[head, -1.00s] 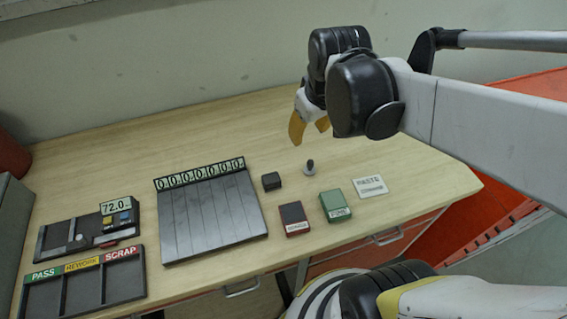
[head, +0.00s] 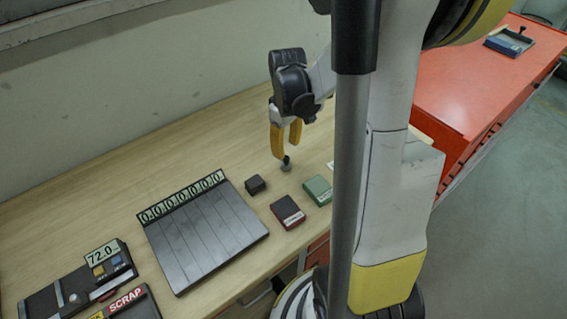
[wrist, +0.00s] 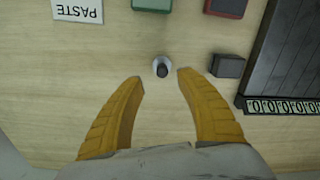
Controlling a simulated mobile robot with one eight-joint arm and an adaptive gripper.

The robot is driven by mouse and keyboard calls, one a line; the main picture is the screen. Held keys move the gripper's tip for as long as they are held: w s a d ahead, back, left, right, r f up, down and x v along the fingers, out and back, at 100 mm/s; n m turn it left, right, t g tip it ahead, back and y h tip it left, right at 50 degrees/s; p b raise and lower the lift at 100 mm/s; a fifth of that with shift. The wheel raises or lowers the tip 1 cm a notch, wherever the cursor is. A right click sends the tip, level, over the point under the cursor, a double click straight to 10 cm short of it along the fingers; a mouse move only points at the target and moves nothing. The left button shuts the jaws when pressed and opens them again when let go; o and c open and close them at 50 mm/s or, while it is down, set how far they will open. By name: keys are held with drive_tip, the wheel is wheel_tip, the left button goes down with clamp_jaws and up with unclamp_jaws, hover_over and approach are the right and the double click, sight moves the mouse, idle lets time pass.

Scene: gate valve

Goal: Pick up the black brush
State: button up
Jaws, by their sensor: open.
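The small upright piece with a black handle and a round grey base, which looks like the black brush (head: 286,165), stands on the wooden table. In the wrist view the brush (wrist: 161,68) shows from above, its dark handle in the middle of the grey base. My gripper (head: 287,151) points down just above it, yellow fingers apart. In the wrist view my gripper (wrist: 161,77) is open and empty, with the brush centred at the gap between the fingertips. I cannot tell whether the handle top is between the fingers in height.
A small black block (head: 255,185) stands close by. A dark slotted board (head: 205,235) is at left. A blue tray (head: 510,42) sits on the red cabinet (head: 450,95).

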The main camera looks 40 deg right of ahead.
sight(286, 157)
drive_tip(key=f+b, duration=0.1)
drive_tip(key=f, duration=0.1)
drive_tip(key=f+b, duration=0.1)
drive_tip(key=f, duration=0.2)
drive_tip(key=shift+s+a+f, duration=0.15)
drive_tip(key=shift+s+f, duration=0.05)
clamp_jaws()
